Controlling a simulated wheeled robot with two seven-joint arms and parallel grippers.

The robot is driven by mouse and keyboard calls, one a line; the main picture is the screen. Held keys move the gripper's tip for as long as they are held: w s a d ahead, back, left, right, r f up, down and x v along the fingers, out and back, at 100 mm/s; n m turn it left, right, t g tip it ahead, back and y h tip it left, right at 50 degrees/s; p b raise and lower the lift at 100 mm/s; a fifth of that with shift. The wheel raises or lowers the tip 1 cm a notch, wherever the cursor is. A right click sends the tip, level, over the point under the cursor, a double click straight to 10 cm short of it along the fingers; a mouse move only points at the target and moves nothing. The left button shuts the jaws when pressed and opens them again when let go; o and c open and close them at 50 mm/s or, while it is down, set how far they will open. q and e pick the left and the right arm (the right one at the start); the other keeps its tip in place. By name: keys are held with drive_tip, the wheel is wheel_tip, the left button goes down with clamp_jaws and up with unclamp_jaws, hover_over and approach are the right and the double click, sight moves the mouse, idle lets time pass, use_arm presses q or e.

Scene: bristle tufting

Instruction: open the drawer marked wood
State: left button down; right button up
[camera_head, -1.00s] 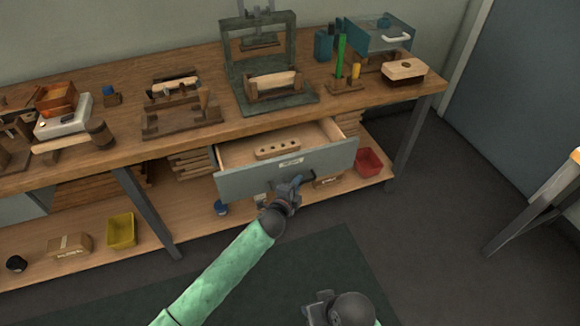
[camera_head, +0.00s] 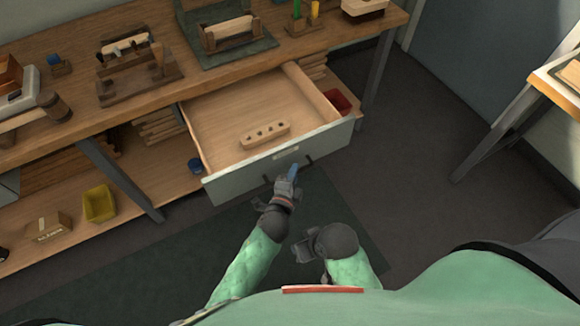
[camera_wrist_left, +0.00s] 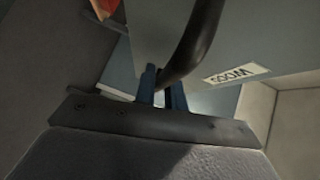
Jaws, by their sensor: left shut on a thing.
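The drawer (camera_head: 222,184) with a grey front is pulled far out from under the bench in the head view. Inside it lies a pale wooden block with several holes (camera_head: 265,135). A white label (camera_wrist_left: 236,75) on the front reads "WOOD" upside down in the left wrist view. My left gripper (camera_head: 291,172) is shut on the dark drawer handle (camera_wrist_left: 190,45), its blue fingers on either side of the bar. My right gripper (camera_head: 303,250) is held low in front of the drawer, apart from it; its fingers are too small to read.
The workbench (camera_head: 150,105) carries wooden jigs (camera_head: 138,75) and a press base (camera_head: 225,45). A yellow bin (camera_head: 99,204) and a red bin (camera_head: 338,101) stand on the lower shelf. Another table (camera_head: 550,85) is at the right. Floor between is clear.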

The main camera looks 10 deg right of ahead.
drive_tip(key=shift+f, duration=0.1)
use_arm(q)
drive_tip(key=c, duration=1.5)
unclamp_jaws()
use_arm(e)
drive_tip(key=shift+w, duration=0.1)
